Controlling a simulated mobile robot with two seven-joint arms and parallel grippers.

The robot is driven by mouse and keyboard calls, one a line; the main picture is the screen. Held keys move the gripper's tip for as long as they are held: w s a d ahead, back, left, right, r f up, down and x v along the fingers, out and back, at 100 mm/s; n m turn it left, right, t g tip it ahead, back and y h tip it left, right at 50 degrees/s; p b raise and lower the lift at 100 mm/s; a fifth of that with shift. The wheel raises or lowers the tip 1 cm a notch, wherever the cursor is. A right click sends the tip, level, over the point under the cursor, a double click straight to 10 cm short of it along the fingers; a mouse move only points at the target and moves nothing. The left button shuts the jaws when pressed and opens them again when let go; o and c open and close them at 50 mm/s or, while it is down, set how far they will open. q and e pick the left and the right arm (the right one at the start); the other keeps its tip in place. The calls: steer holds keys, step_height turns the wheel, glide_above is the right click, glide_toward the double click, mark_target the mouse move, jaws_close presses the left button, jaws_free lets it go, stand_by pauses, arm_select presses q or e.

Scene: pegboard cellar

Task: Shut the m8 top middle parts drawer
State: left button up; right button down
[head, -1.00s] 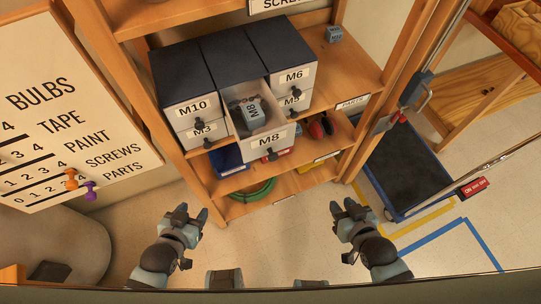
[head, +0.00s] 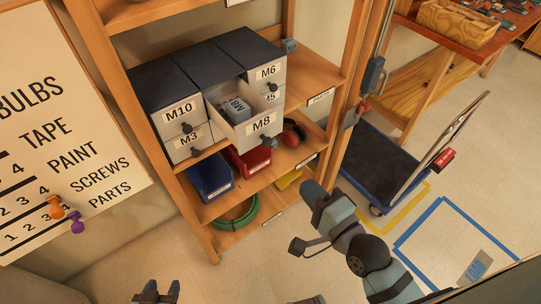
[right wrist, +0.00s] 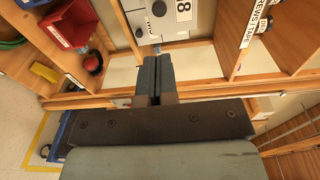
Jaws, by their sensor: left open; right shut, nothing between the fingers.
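The M8 top middle drawer (head: 240,132) stands pulled out of the dark-topped drawer cabinet (head: 205,62), between the M10 drawer (head: 180,113) and the M6 drawer (head: 268,74). My right gripper (head: 308,188) is shut and empty, in front of the shelf, below and to the right of the M8 drawer front. Its closed fingers (right wrist: 157,70) point toward the cabinet. My left gripper (head: 158,288) is open and empty at the bottom edge, away from the cabinet.
The wooden shelf's right post (head: 345,120) stands near my right arm. Blue (head: 209,176) and red (head: 250,161) bins, red ear muffs (head: 293,134) and a green hose coil (head: 236,214) are below the drawers. A platform cart (head: 385,165) stands right. Floor in front is clear.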

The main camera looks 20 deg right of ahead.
mark_target(269, 144)
steer(key=p+x, duration=0.1)
steer(key=x, duration=1.2)
steer(key=shift+w+d+p, duration=0.1)
steer(key=shift+p, duration=0.2)
arm_select(q)
steer(key=shift+r, duration=0.75)
steer(key=shift+r, duration=0.15)
arm_select(e)
steer(key=shift+w, duration=0.15)
